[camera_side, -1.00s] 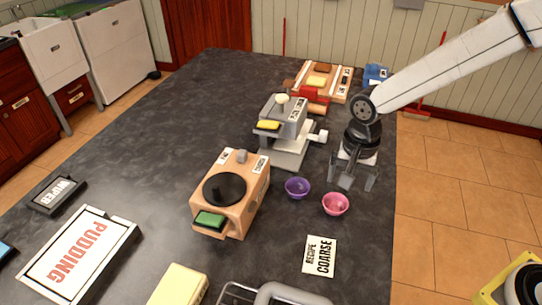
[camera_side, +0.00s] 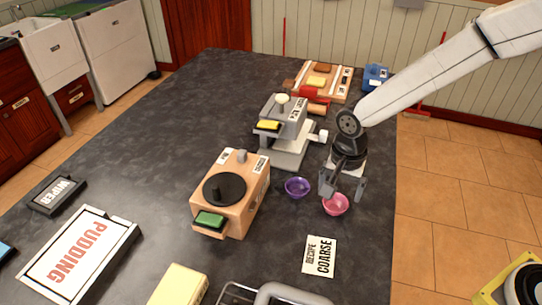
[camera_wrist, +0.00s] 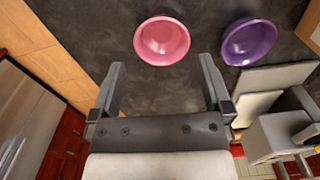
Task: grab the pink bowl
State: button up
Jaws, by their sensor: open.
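The pink bowl (camera_side: 337,205) stands on the dark table near its right edge in the side view. It also shows at the top of the wrist view (camera_wrist: 162,41), beyond the fingertips. A purple bowl (camera_side: 297,187) stands just left of it in the side view; in the wrist view it is to the right (camera_wrist: 249,42). My gripper (camera_side: 342,194) is open and empty, right by the pink bowl, and one finger partly covers the bowl's rim in the side view. In the wrist view the fingers (camera_wrist: 162,82) are spread wide. I cannot tell whether they touch the bowl.
A grey device (camera_side: 287,138) with a yellow block stands behind the bowls. A wooden box with a black disc (camera_side: 225,188) stands to the left. A recipe card (camera_side: 319,257) lies in front. The table's right edge is close to the pink bowl.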

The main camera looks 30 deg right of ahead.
aim_at(334, 209)
jog(key=shift+a+f, duration=0.1)
jog(key=shift+f, duration=2.45)
jog(key=c, duration=1.2)
jog(key=shift+o, duration=0.2)
jog(key=shift+r, duration=0.1)
